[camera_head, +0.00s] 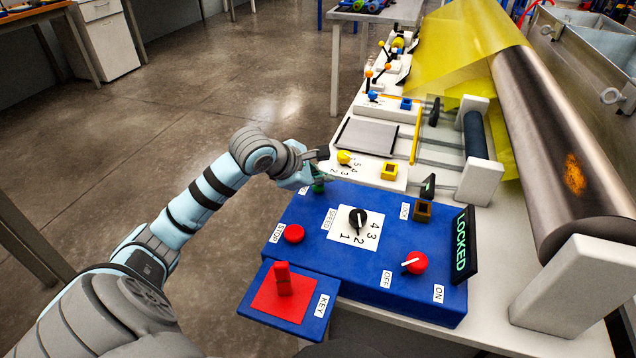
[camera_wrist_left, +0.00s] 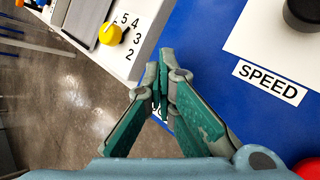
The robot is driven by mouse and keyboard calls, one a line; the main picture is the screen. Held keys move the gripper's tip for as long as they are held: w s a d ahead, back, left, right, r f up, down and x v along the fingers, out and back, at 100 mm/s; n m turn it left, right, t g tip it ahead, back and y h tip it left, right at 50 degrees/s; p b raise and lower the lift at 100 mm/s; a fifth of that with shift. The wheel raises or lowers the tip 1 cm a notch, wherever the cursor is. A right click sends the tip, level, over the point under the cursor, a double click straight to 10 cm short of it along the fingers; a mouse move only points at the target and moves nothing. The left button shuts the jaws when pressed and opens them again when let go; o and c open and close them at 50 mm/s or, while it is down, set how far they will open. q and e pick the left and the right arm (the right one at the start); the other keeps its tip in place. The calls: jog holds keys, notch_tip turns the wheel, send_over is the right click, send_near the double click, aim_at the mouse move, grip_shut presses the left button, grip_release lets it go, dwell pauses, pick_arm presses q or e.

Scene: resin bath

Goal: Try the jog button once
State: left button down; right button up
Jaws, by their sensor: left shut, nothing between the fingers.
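The blue control panel (camera_head: 335,262) lies on the bench. My left gripper (camera_head: 318,184) is shut and empty at its far left corner. In the left wrist view the closed fingertips (camera_wrist_left: 160,78) are over the panel's edge, partly covering a small white label (camera_wrist_left: 159,114). The jog button itself cannot be told apart from the green fingers, so contact is unclear. The red STOP button (camera_head: 294,234) and the black SPEED knob (camera_head: 357,218) are nearer me. A sign (camera_head: 461,246) reads LOCKED. My right gripper is out of view.
A red-knobbed OFF/ON switch (camera_head: 416,262) has its white lever pointing left. A brown LOCK block (camera_head: 423,211) stands at the back. A red block (camera_head: 282,279) stands on the KEY pad. A yellow knob (camera_head: 344,157) is just beyond my gripper. A large roller (camera_head: 545,130) stands right.

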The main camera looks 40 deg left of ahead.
aim_at(320, 187)
pick_arm(q)
jog(key=shift+r+p, duration=0.4)
jog(key=shift+r, duration=0.4)
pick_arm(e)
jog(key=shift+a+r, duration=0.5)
